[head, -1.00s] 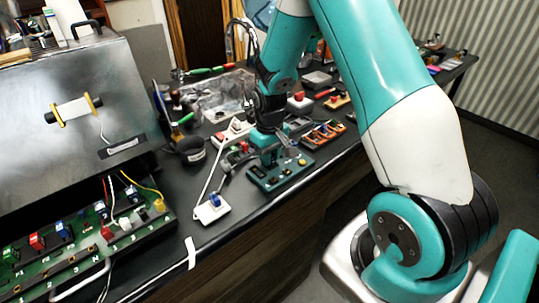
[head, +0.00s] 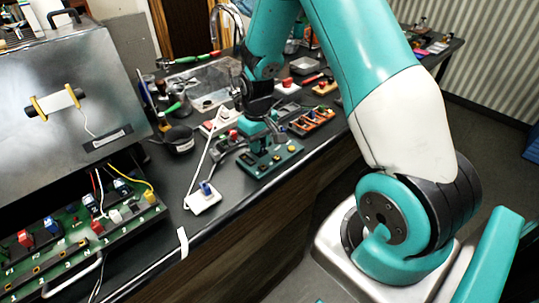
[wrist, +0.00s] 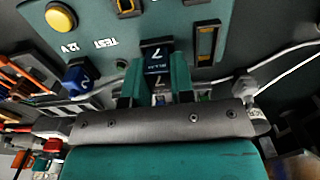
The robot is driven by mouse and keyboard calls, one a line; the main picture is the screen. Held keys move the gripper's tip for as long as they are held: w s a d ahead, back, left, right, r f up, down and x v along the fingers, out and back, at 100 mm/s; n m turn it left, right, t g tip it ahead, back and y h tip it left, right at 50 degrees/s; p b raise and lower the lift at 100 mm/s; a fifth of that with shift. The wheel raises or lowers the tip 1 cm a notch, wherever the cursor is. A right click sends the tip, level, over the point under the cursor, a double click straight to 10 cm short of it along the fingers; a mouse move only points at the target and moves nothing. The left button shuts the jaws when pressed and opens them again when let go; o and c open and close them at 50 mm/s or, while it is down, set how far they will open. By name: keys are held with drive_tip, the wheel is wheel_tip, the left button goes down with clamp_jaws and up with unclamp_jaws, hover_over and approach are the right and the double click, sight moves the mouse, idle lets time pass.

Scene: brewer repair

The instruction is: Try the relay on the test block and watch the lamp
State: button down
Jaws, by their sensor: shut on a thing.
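My gripper (wrist: 155,78) is shut on a dark blue relay (wrist: 157,57) marked 7, which sits between its teal fingers. The gripper points down at the green test block (head: 268,163), which shows "TEST 12V" lettering in the wrist view (wrist: 180,28). The relay is at the block's near edge in that view; I cannot tell whether it is plugged in or just above. The block's round lamp (wrist: 61,16) is yellow, and it also shows in the head view (head: 291,149). I cannot tell whether it is lit. In the head view the relay is hidden by my gripper.
A white holder with a blue piece (head: 203,198) stands near the bench's front edge. The brewer's relay board (head: 75,240) is at left. A white cable (wrist: 290,50) runs beside the gripper.

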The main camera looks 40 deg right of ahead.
drive_tip(key=shift+r, duration=0.15)
drive_tip(key=shift+r+p, duration=2.05)
drive_tip(key=shift+r, duration=0.35)
